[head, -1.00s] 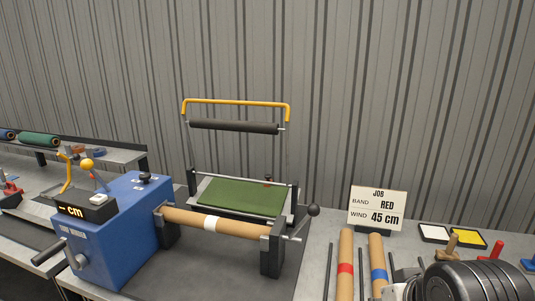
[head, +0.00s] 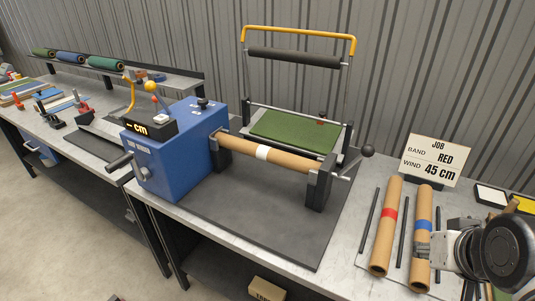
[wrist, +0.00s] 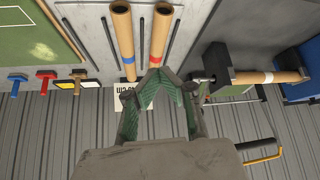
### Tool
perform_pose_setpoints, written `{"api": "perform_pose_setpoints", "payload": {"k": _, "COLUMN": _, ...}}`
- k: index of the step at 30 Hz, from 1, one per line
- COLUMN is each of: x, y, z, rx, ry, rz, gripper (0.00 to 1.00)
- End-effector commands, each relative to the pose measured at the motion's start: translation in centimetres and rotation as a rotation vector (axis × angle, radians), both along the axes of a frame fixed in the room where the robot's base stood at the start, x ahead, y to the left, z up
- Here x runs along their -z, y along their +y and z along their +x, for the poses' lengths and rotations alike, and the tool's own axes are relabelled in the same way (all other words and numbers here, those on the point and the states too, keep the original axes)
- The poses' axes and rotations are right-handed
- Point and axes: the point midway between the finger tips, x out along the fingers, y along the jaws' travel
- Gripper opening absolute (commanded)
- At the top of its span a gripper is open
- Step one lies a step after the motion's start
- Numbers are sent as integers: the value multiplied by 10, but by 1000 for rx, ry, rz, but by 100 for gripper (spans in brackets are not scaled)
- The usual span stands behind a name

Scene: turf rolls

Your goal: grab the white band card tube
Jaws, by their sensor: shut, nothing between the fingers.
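The white band card tube (head: 285,160) is a brown roll with a white ring at its middle. In the head view it lies level on the winder, between the blue box (head: 178,155) and a black end bracket (head: 318,190). In the wrist view the tube (wrist: 288,76) is at the upper right, apart from my gripper (wrist: 155,78). My gripper is shut and empty, its fingertips meeting just below the red band tube (wrist: 160,35) in the picture.
The red band tube (head: 386,228) and blue band tube (head: 421,240) lie side by side between dark rods on the right bench. The job sign (head: 431,160) reads RED, 45 cm. A green turf sheet (head: 295,132) lies behind the white band tube, beneath a raised yellow-handled roller frame (head: 300,38).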

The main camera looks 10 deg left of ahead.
Motion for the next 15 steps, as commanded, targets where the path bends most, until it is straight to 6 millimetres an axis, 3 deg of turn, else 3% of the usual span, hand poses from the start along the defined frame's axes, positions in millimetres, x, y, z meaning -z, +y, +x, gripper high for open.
{"api": "perform_pose_setpoints", "payload": {"k": 4, "x": 0, "y": 0, "z": 0, "rx": 0, "ry": 0, "rz": 0, "gripper": 0}}
{"api": "perform_pose_setpoints", "payload": {"k": 15, "x": 0, "y": 0, "z": 0, "rx": 0, "ry": 0, "rz": 0, "gripper": 49}}
